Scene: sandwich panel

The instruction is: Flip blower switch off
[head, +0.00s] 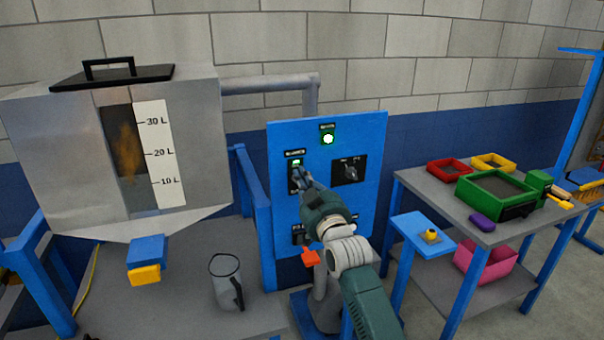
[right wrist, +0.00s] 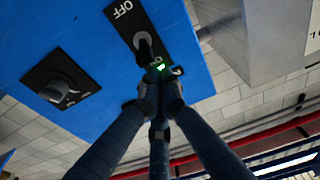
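The blue control panel (head: 320,122) stands upright in the middle of the head view. The blower switch (head: 294,161) is at its upper left, partly hidden by my right gripper. In the right wrist view the switch plate (right wrist: 125,12) appears upside down, with OFF and ON labels. Its black lever (right wrist: 145,46) leans toward the ON end, where a green lamp (right wrist: 161,67) is lit. My right gripper (head: 301,173) is at the switch; its fingertips (right wrist: 160,88) are close together by the ON end, with nothing visible between them. Contact with the lever is unclear. My left gripper is out of view.
A rotary knob (head: 351,170) sits right of the switch, and a lit green lamp (head: 328,139) above. A grey hopper (head: 60,150) and a metal jug (head: 225,280) are left. A table (head: 415,180) with coloured bins stands right.

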